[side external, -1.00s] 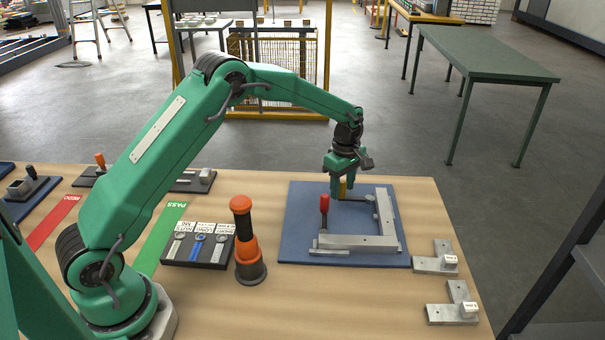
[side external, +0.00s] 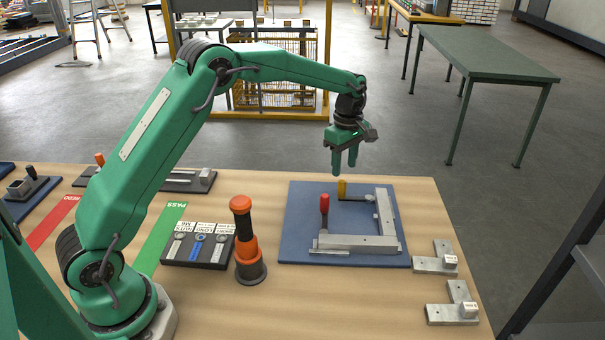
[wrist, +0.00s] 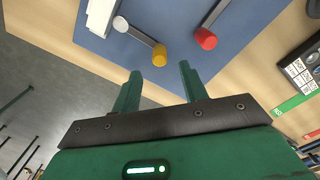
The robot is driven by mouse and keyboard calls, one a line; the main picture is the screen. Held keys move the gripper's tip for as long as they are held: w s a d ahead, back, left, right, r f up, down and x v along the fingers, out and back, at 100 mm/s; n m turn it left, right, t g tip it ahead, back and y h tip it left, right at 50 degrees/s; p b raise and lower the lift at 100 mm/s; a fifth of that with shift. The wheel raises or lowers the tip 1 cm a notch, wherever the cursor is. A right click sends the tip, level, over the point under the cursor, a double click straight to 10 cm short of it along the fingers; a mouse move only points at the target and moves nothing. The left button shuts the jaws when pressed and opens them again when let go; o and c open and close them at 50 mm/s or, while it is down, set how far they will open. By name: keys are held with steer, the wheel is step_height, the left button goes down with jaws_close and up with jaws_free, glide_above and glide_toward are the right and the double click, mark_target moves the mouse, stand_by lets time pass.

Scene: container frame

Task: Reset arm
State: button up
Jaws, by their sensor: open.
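My gripper (side external: 344,163) is open and empty. It hangs above the blue board, over the yellow-handled clamp (side external: 342,187), with a clear gap between them. In the wrist view my gripper (wrist: 158,82) shows its two green fingers spread apart, with the yellow clamp handle (wrist: 159,55) just beyond them. The red-handled clamp (side external: 324,203) stands to the left on the board; its red handle also shows in the wrist view (wrist: 206,39).
The blue board (side external: 300,220) holds a grey metal frame (side external: 357,242). An orange and black upright tool (side external: 245,240) and a dark labelled tray (side external: 198,249) stand to the left. Metal L-shaped pieces (side external: 435,262) lie at the right.

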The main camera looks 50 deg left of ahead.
steer(key=shift+s+r, duration=0.25)
steer(key=shift+r, duration=0.3)
steer(key=s+r+m+t, duration=0.3)
steer(key=s+r+m, duration=0.6)
steer(key=s+r, duration=0.6)
steer(key=s+f+m+t, duration=0.2)
steer(key=s+m, duration=0.7)
steer(key=s, duration=1)
steer(key=shift+s+a+f+t, duration=0.15)
steer(key=shift+s+f+t, duration=0.05)
steer(key=shift+f+t, duration=0.1)
